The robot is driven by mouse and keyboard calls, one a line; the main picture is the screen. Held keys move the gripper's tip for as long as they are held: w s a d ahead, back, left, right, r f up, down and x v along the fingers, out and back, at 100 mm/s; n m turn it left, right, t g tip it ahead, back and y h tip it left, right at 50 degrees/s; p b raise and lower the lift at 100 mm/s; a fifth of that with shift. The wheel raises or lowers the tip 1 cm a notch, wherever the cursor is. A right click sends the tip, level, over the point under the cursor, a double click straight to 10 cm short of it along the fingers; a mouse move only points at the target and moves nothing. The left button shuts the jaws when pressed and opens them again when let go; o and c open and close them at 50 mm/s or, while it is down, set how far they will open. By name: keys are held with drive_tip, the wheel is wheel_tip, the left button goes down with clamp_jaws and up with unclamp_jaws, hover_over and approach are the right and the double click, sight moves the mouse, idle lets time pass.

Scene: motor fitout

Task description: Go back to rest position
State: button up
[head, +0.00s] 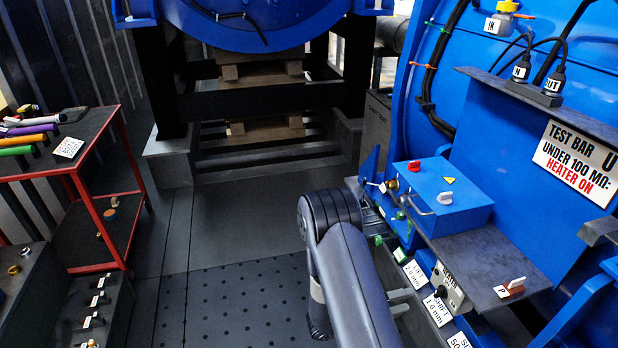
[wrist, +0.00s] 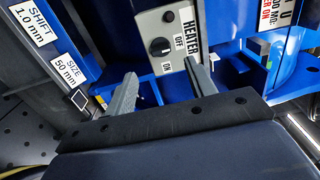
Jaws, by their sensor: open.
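My gripper (wrist: 158,86) is open in the wrist view, with its two grey fingers apart and nothing between them. The fingers point at a grey heater box (wrist: 170,20) with a black knob and OFF and ON marks. The heater box also shows in the head view (head: 447,290), under the front of a dark shelf. In the head view my arm reaches forward and bends at a dark joint. Only parts of the grey fingers show to the right of the arm there, near the heater box; the arm hides the rest.
A blue box (head: 437,195) with a red button stands on the dark shelf (head: 490,265). SHIFT and SIZE labels line the rail below. A red-framed cart (head: 112,190) with coloured-handled tools stands at left. The grey floor (head: 235,230) between is clear.

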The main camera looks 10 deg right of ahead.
sight(436, 293)
drive_tip(key=d, duration=0.9)
drive_tip(key=shift+w, duration=0.35)
drive_tip(key=shift+a, duration=0.1)
drive_tip(key=a, duration=1)
drive_tip(key=d, duration=1)
drive_tip(key=shift+s+d+p, duration=0.1)
drive_tip(key=shift+d+p, duration=0.05)
drive_tip(key=shift+p, duration=0.15)
drive_tip(key=m+b, duration=0.7)
drive_tip(key=m, duration=0.6)
drive_tip(key=shift+m+b, duration=0.4)
drive_tip(key=m+b, duration=0.2)
drive_tip(key=m, duration=0.2)
drive_tip(key=shift+s+r, duration=0.15)
